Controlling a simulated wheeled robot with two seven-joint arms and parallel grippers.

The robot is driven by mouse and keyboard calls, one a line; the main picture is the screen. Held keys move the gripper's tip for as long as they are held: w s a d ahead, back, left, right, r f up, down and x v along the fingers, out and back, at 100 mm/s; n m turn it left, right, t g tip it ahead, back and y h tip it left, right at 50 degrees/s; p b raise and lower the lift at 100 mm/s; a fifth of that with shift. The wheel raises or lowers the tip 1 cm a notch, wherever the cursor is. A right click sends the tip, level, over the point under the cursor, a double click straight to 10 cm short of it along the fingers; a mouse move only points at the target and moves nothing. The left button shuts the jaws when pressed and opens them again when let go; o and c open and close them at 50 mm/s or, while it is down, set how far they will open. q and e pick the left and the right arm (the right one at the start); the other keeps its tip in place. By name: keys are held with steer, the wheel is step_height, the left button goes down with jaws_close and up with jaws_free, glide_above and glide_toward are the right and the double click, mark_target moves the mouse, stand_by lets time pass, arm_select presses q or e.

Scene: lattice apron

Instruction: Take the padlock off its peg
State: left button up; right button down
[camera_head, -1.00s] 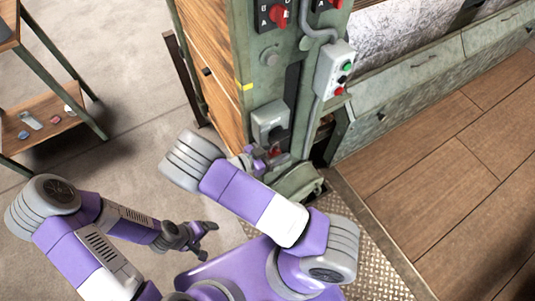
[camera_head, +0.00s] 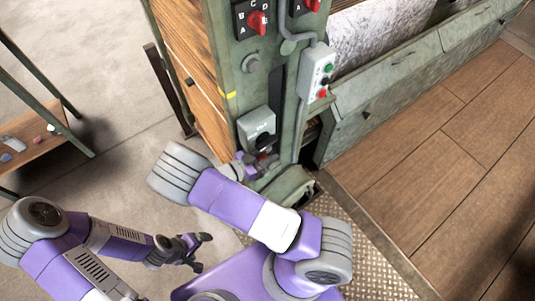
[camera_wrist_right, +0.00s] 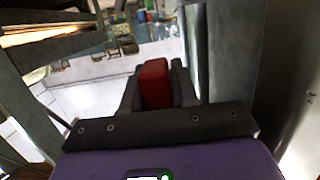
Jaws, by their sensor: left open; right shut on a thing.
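The red padlock (camera_wrist_right: 155,84) is between the two dark fingers of my right gripper (camera_wrist_right: 158,82) in the right wrist view; the gripper is shut on it. In the head view my right gripper (camera_head: 262,162) is at the lower front of the green machine post, just below a grey switch box. The padlock is mostly hidden there by the gripper and arm. The peg cannot be made out, so I cannot tell whether the padlock is on it. My left gripper (camera_head: 201,252) is open and empty, low over the floor, well apart from the post.
The grey switch box (camera_head: 257,127) is close above my right gripper. A button box (camera_head: 318,72) and a red rotary knob (camera_head: 258,22) are higher on the green post (camera_head: 232,72). A wooden shelf (camera_head: 35,143) with small items stands at left. Bare floor lies between.

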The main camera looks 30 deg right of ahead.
steer(key=shift+r, duration=0.2)
stand_by(0.6)
steer(key=shift+w+d+r+p, duration=0.1)
steer(key=shift+r+p, duration=0.35)
steer(key=shift+p, duration=0.15)
steer(key=shift+w+r, duration=0.15)
steer(key=s+p, duration=0.2)
steer(key=s, duration=0.8)
steer(key=shift+s+d, duration=0.25)
steer(key=shift+d, duration=0.05)
stand_by(0.7)
